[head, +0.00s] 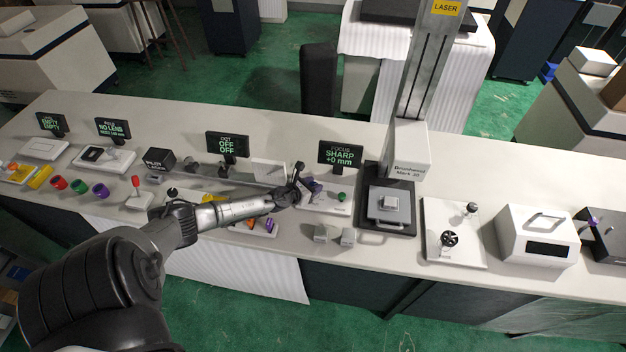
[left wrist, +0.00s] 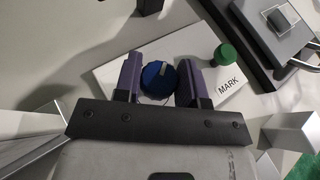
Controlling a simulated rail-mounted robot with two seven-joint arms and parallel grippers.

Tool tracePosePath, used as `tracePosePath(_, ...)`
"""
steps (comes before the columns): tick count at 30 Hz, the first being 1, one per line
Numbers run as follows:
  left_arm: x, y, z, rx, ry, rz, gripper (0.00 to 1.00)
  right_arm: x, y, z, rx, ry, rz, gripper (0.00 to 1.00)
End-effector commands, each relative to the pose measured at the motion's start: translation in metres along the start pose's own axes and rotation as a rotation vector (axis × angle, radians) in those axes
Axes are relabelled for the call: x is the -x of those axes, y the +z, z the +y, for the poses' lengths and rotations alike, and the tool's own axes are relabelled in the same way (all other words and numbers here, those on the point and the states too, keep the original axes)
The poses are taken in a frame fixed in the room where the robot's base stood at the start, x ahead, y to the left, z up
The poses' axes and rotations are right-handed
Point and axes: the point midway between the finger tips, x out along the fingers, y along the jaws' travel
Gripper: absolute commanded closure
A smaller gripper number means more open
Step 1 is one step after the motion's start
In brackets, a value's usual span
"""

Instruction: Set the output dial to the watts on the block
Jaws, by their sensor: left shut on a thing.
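A blue round dial (left wrist: 158,78) with a pale pointer line sits on the white control panel (left wrist: 110,72) marked MARK. My left gripper (head: 300,187) is over this panel in the head view. In the wrist view the two purple-grey fingers of the left gripper (left wrist: 158,84) are shut on the dial, one on each side. The pointer is towards the top of the picture. A grey block (head: 390,202) rests on the dark bed of the laser machine, right of the panel. No watts figure is readable on it. My right gripper is not in view.
A green button (left wrist: 225,55) is close right of the fingers. A display (head: 340,155) behind the panel reads FOCUS SHARP +0 mm; another (head: 227,144) reads OFF OFF. Two small grey blocks (head: 321,233) (head: 348,237) stand near the bench's front edge. The laser column (head: 410,140) rises at right.

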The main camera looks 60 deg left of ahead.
Motion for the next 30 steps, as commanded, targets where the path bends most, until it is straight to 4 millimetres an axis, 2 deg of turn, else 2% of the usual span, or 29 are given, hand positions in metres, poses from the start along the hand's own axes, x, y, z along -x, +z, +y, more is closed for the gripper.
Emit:
tracePosePath(1, 0.003, 0.005, -0.002, 0.016, 0.021, 0.001, 0.86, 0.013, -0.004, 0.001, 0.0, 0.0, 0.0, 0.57)
tracePosePath(8, 0.003, 0.007, -0.002, 0.064, 0.143, 0.002, 0.86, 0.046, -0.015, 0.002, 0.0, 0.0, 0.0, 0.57)
tracePosePath(15, 0.001, 0.005, -0.004, 0.145, 0.337, 0.002, 0.86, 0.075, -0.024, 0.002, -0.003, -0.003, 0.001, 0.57)
tracePosePath(21, -0.001, 0.003, -0.004, 0.212, 0.501, 0.0, 0.86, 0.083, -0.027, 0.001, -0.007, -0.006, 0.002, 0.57)
tracePosePath(30, -0.002, 0.001, -0.004, 0.288, 0.689, -0.001, 0.86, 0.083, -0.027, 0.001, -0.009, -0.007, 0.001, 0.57)
